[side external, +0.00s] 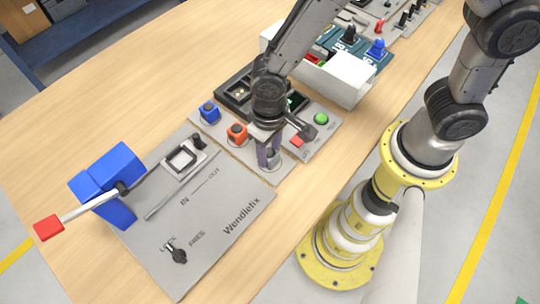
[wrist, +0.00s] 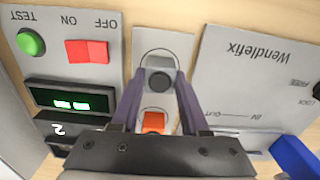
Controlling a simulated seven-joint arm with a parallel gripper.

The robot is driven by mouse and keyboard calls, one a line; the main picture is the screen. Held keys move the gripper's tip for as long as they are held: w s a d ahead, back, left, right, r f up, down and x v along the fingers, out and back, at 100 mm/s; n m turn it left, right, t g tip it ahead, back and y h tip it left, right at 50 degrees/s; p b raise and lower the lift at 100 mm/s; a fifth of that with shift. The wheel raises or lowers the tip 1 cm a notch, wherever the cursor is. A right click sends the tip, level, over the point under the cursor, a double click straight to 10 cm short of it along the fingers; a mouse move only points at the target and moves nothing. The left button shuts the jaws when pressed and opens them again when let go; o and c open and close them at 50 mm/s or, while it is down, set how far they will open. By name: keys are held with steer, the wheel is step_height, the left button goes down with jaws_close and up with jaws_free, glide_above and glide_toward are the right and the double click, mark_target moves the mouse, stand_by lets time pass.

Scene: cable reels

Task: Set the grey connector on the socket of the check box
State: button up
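The grey connector (wrist: 158,81) stands inside a marked ring on a light grey strip, beyond the orange connector (wrist: 154,121) in the wrist view. My gripper (wrist: 160,76) points down with its two purple-grey fingers on either side of the grey connector; whether they press on it I cannot tell. In the side external view my gripper (side external: 269,163) is low at the strip's near end. The check box (side external: 316,135) stands right beside it, with a green TEST button (side external: 321,118), a red ON/OFF switch (wrist: 87,51) and a lit display (wrist: 70,102). Its socket I cannot make out clearly.
The blue connector (side external: 209,112) and the orange one (side external: 237,133) stand on the same strip. A Wendlefix board (side external: 215,215) with a blue lever block (side external: 110,185) lies to the left. A white bin (side external: 335,82) stands behind the check box. The front left tabletop is clear.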

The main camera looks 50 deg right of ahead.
mark_target(269, 152)
jaws_close()
steer(key=shift+r, duration=3.8)
steer(key=shift+r+n, duration=0.1)
steer(key=shift+n, duration=0.4)
steer(key=w+d+r, duration=0.1)
steer(key=w+d, duration=0.4)
steer(key=w, duration=0.3)
steer(key=w+d+r, duration=0.1)
steer(key=w+d, duration=0.3)
steer(key=w, duration=0.3)
steer(key=shift+m, duration=0.7)
steer(key=shift+w+d+f, duration=0.55)
steer(key=shift+d+f, duration=0.35)
steer(key=shift+d, duration=0.5)
steer(key=shift+w+d+f, duration=0.6)
steer(key=shift+d+f, duration=0.35)
steer(key=shift+d, duration=0.4)
steer(key=shift+w+d+f, duration=0.55)
steer(key=shift+d+f, duration=0.35)
steer(key=shift+d, duration=0.5)
